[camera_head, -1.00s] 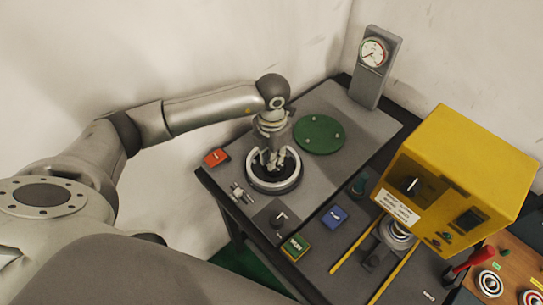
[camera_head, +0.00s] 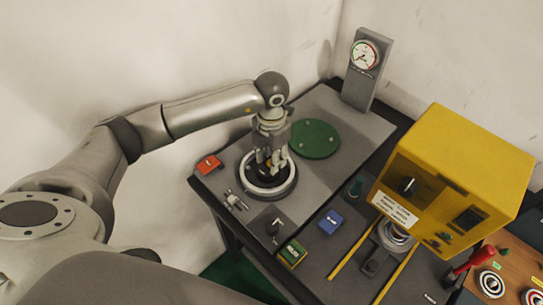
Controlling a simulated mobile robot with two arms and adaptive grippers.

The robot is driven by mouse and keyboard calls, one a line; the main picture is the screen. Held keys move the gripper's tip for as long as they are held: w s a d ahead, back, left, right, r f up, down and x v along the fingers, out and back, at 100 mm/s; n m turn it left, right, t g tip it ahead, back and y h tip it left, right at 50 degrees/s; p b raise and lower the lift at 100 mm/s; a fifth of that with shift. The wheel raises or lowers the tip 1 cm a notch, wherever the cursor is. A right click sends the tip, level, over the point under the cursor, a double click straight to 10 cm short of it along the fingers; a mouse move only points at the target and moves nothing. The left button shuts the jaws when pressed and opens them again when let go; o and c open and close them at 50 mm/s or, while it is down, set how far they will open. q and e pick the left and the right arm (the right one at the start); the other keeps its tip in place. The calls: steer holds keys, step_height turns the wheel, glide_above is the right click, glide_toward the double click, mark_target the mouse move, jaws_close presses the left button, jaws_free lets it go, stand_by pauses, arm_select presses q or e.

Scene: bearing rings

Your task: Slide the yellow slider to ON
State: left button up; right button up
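No yellow slider stands out clearly, and I can read no ON mark. The yellow machine housing (camera_head: 470,150) on the right has a pale handle (camera_head: 407,185) in its front recess. Two yellow rails (camera_head: 350,250) run on the bench below it. My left gripper (camera_head: 270,165) points down over the dark round fixture with a light ring (camera_head: 267,192), left of the housing and apart from it. Its fingers hide part of the fixture's middle; I cannot tell whether they are open or shut. My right gripper is not in view.
A green disc (camera_head: 315,139) lies behind the gripper and a gauge post (camera_head: 366,75) stands at the back. Red (camera_head: 209,165), blue (camera_head: 331,221) and green (camera_head: 292,254) blocks sit on the bench. A red lever (camera_head: 472,264) is at lower right.

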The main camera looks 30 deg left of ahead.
arm_select(q)
step_height(320, 180, up, 12)
stand_by(0.4)
steer(key=shift+f, duration=0.1)
stand_by(0.4)
